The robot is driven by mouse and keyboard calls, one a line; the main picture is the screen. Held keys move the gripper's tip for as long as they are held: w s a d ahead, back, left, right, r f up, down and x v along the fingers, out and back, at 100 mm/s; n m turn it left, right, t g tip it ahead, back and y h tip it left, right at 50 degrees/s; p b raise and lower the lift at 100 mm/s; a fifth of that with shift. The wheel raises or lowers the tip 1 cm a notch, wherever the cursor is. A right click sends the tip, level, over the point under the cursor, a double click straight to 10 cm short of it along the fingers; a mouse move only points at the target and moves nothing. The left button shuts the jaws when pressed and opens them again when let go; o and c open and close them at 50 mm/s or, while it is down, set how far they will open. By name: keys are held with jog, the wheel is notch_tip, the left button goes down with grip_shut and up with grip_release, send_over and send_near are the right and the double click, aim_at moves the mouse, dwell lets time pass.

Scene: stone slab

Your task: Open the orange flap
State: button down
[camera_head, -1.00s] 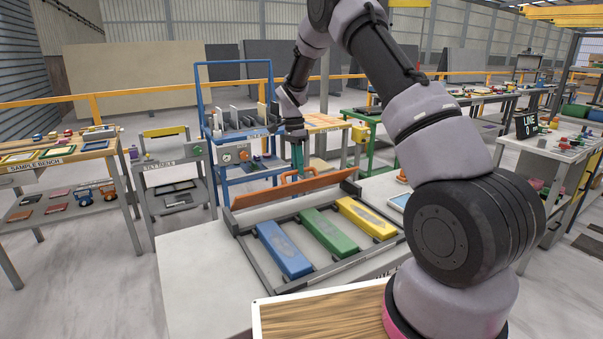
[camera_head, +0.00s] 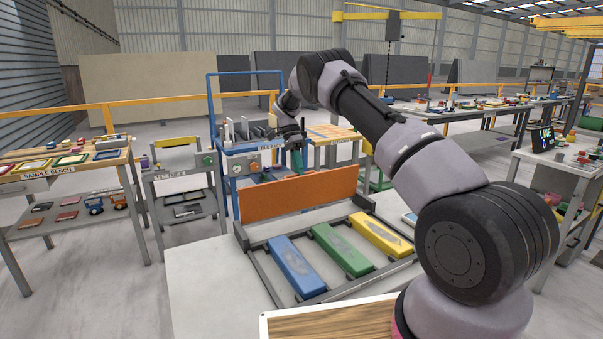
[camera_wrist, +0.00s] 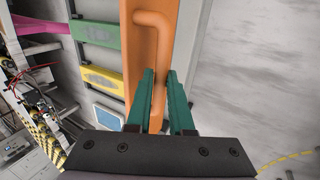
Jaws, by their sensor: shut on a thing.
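The orange flap (camera_head: 300,198) stands steeply raised along the far edge of a grey frame (camera_head: 262,268), its broad plain face toward the head camera. In the wrist view the flap (camera_wrist: 138,60) runs along the picture with its orange bar handle (camera_wrist: 158,92) between my teal fingers. My gripper (camera_wrist: 161,74) is shut on this handle. In the head view my gripper (camera_head: 298,160) is just behind the flap's top edge, and the flap hides the handle and fingertips.
Blue (camera_head: 294,266), green (camera_head: 342,250) and yellow (camera_head: 381,234) blocks lie in the frame before the flap. A wooden board (camera_head: 335,322) is nearer. A blue rack (camera_head: 245,140) stands behind the flap. The white tabletop (camera_head: 205,285) at left is clear.

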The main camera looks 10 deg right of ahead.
jog(key=shift+w+a+f, duration=0.15)
jog(key=shift+w+f, duration=0.05)
jog(key=shift+w, duration=0.25)
jog(key=c, duration=0.8)
grip_release()
jog(key=shift+r, duration=0.1)
jog(key=v, duration=0.7)
jog(key=shift+r, duration=0.15)
jog(key=shift+w+a, duration=0.1)
